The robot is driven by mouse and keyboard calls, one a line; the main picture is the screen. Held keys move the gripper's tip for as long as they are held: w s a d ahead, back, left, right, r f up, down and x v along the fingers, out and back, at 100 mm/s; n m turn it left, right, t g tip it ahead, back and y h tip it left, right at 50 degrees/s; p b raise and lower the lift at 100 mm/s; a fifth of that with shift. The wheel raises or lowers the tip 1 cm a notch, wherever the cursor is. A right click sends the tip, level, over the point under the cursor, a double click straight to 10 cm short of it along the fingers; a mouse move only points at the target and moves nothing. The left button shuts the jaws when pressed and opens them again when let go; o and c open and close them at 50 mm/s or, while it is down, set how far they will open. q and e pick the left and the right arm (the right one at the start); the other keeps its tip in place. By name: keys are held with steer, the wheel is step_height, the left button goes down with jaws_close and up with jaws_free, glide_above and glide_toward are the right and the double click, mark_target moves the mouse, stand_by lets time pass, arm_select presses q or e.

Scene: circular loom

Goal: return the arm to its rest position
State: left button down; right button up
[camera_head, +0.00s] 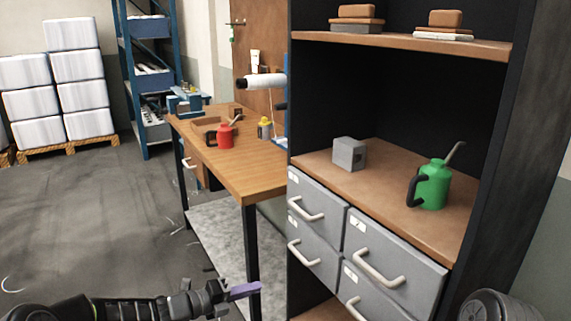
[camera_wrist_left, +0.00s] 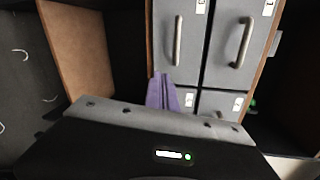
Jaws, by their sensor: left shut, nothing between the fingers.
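My left arm comes in from the bottom left of the head view. My left gripper (camera_head: 246,290) has purple fingers and is shut and empty. It is low, in front of the workbench leg and to the left of the cabinet drawers. In the left wrist view, the shut purple fingers (camera_wrist_left: 160,92) point toward the grey drawer fronts, apart from the handles as far as I can tell. My right gripper is not in view; a dark rounded part shows at the bottom right of the head view.
The black cabinet holds closed grey drawers (camera_head: 331,215) with pale handles. A green oil can (camera_head: 432,186) and a grey block (camera_head: 349,154) stand on its shelf. The wooden workbench (camera_head: 245,172) holds a red can (camera_head: 224,135). Floor (camera_head: 95,215) at left is clear.

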arm_select(q)
steer(key=s+f+m+g+y+p, duration=0.2)
steer(key=s+f+m+g+y, duration=0.45)
steer(key=s+f+m, duration=1.35)
steer(key=s+d+m+g+y+p, duration=0.1)
steer(key=s+d+m+y+p, duration=0.1)
steer(key=s+m, duration=1.6)
steer(key=shift+s+d+r+p, duration=0.2)
steer(key=shift+s+d+p, duration=0.3)
steer(key=shift+s+p, duration=0.35)
steer(key=shift+g, duration=0.25)
